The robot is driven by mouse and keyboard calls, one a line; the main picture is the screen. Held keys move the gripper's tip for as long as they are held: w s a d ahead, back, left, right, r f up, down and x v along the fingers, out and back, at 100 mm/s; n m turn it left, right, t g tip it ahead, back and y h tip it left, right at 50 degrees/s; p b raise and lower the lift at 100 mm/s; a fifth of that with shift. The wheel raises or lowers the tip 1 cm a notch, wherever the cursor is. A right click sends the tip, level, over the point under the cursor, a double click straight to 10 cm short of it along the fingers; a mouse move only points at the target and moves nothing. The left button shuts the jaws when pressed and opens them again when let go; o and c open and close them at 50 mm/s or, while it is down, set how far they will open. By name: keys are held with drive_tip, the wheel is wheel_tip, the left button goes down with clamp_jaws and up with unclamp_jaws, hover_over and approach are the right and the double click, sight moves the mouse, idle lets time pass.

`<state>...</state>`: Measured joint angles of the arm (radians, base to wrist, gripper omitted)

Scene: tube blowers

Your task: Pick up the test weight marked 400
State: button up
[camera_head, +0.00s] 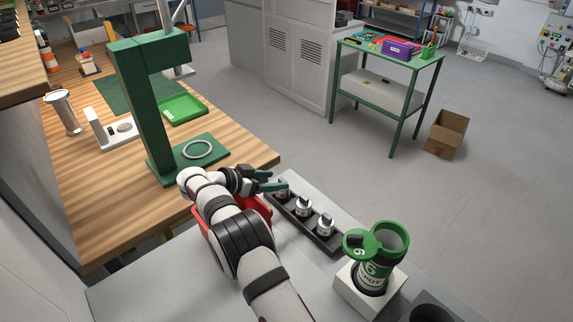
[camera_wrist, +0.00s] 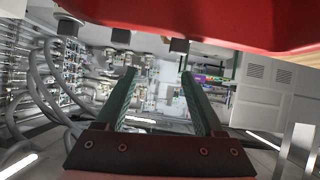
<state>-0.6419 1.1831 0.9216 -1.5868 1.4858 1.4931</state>
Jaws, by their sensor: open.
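Several metal weights stand in a row in a black rack (camera_head: 320,236) on the grey surface in the head view. The nearest weight (camera_head: 325,226) and the middle weight (camera_head: 303,206) show pale labels, too small to read. The far weight (camera_head: 282,191) is partly hidden by my gripper. I cannot tell which one is marked 400. My gripper (camera_head: 272,181) is at the far end of the rack, its green fingers apart and pointing right. In the wrist view the two fingers (camera_wrist: 158,75) are spread with nothing held between them.
A green-topped container (camera_head: 375,262) in a white block stands right of the rack. A red object (camera_head: 262,207) lies beside the arm; red also fills the wrist view's top.

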sight(281, 181)
drive_tip(key=shift+t+h, duration=0.3)
drive_tip(key=shift+t, duration=0.4)
drive_tip(key=w+f, duration=0.1)
drive_tip(key=f, duration=0.1)
drive_tip(key=w+d+f, duration=0.1)
drive_tip(key=w, duration=0.1)
drive_tip(key=w+d+f, duration=0.1)
drive_tip(key=w+f, duration=0.1)
drive_tip(key=shift+w+d+f, duration=0.2)
drive_tip(key=shift+d+f, duration=0.05)
drive_tip(key=shift+f, duration=0.05)
clamp_jaws()
idle(0.5)
